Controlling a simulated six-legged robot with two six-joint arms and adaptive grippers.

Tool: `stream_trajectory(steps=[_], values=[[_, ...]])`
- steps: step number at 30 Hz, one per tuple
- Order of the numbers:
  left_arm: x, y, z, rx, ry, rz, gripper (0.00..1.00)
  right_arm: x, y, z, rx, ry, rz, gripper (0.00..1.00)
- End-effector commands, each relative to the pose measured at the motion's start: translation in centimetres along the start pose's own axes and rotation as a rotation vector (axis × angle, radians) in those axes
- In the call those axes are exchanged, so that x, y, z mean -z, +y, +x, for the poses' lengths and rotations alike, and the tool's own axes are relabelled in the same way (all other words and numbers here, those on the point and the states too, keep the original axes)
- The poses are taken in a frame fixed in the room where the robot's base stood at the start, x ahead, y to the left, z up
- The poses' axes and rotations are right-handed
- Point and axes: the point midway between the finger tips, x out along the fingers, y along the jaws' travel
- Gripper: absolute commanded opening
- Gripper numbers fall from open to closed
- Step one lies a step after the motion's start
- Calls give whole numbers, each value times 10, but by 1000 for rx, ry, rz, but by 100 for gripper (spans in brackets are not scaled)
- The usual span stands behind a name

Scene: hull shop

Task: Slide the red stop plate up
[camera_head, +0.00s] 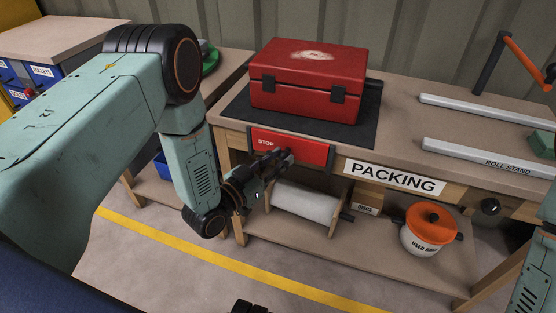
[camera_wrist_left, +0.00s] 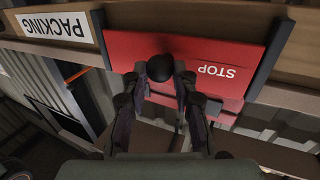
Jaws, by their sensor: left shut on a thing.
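The red stop plate (camera_head: 312,150) is on the front of the packing bench, just under the bench top, between two dark upright guides. It also shows in the left wrist view (camera_wrist_left: 225,50), upside down, with the word STOP. A round black knob (camera_wrist_left: 160,67) sticks out from the plate's face. My left gripper (camera_head: 284,158) is at the plate's lower middle and is shut on the knob, with a finger on each side of it. The gripper covers part of the plate in the head view. My right gripper does not show clearly.
A red toolbox (camera_head: 305,85) stands on a dark mat on the bench top (camera_head: 400,135). A white roll (camera_head: 305,203) lies under the plate. An orange-lidded pot (camera_head: 428,232) stands on the lower shelf. A PACKING sign (camera_head: 395,177) is right of the plate.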

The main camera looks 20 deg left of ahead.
Motion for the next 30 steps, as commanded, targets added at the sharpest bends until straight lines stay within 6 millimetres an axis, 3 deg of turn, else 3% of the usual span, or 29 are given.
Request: stream_trajectory(steps=[16,30], values=[[2,1,-1,-3,-4,-1,0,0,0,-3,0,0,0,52],[48,1,0,-3,0,-1,0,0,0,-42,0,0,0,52]])
